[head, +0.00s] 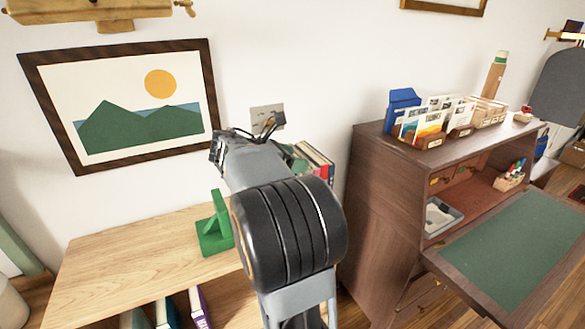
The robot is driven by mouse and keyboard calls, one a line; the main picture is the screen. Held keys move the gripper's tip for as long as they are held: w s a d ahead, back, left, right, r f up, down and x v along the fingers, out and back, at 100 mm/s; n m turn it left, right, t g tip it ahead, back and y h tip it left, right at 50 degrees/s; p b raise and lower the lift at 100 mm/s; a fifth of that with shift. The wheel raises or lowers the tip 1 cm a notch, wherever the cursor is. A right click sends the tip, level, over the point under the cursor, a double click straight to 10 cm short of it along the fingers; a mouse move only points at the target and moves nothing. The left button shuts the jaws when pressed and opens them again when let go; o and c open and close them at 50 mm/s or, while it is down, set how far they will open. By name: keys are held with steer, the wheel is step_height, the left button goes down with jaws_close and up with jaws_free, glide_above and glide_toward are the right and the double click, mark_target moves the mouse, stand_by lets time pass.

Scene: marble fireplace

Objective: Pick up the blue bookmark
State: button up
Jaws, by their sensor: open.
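I cannot make out a blue bookmark for certain in the head view. A blue upright object (402,106) stands at the left end of the brown desk's top, behind the cards, but its shape does not look clearly like a bookmark. My arm rises through the middle of the picture over the light wooden shelf (130,262). The arm's own links hide its far end, so my gripper and its fingers do not show. The arm also partly covers the books at the shelf's right end.
A green bookend (215,228) stands on the shelf, left of my arm. Books (316,158) stand beyond the arm. The brown desk (385,200) at right has its green-topped flap (515,245) lowered. It holds cards (430,122), a grey tray (440,217) and a pen box (509,181).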

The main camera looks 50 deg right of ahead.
steer(key=shift+c, duration=0.3)
steer(key=c, duration=0.9)
steer(key=shift+r, duration=0.1)
